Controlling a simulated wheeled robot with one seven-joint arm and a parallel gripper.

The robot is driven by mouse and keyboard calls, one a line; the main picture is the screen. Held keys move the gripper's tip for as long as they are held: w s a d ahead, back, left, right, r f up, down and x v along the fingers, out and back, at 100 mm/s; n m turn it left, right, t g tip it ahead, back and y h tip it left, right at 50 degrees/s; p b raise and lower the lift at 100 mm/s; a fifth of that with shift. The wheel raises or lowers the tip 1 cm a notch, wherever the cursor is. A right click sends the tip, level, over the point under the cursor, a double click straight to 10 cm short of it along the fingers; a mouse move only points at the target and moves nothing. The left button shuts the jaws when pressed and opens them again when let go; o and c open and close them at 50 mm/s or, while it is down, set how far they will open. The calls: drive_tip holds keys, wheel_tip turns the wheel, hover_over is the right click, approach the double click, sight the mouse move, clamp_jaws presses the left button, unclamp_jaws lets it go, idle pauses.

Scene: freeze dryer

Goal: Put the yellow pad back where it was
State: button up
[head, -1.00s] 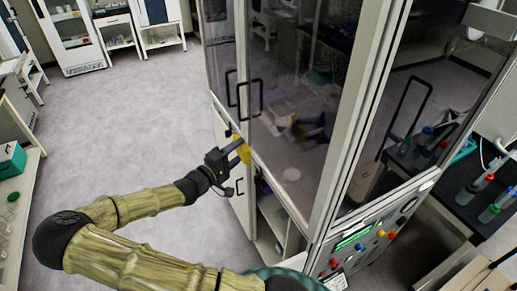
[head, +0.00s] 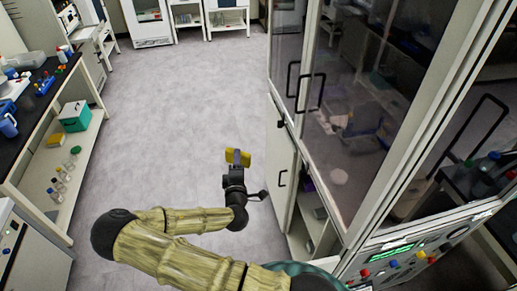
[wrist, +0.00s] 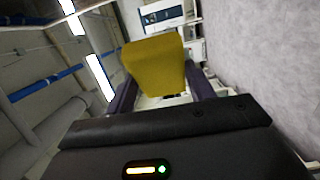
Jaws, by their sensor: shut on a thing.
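The yellow pad (head: 238,157) is held up in the air in front of my arm in the head view. My gripper (head: 236,163) is shut on it, with a finger on its near face. In the wrist view the yellow pad (wrist: 157,62) shows large between the two dark fingers of my gripper (wrist: 157,95). Another yellow item (head: 55,140) lies on the lower shelf of the bench at left, beside a teal box.
The glass-doored freeze dryer (head: 345,110) stands close on the right, with a lower cabinet door (head: 282,175) ajar. The bench at left (head: 85,125) holds a teal box (head: 75,116) and several bottles. The grey floor (head: 185,100) between them is clear.

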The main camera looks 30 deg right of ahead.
drive_tip(key=s+a+f+n+t+y, duration=0.1)
drive_tip(key=s+a+f+n+y, duration=0.1)
drive_tip(key=a+f+n+y, duration=0.2)
drive_tip(key=a+f+y, duration=0.3)
drive_tip(key=f, duration=0.2)
drive_tip(key=shift+n+t+y, duration=0.3)
drive_tip(key=shift+n, duration=0.1)
drive_tip(key=shift+w, duration=0.15)
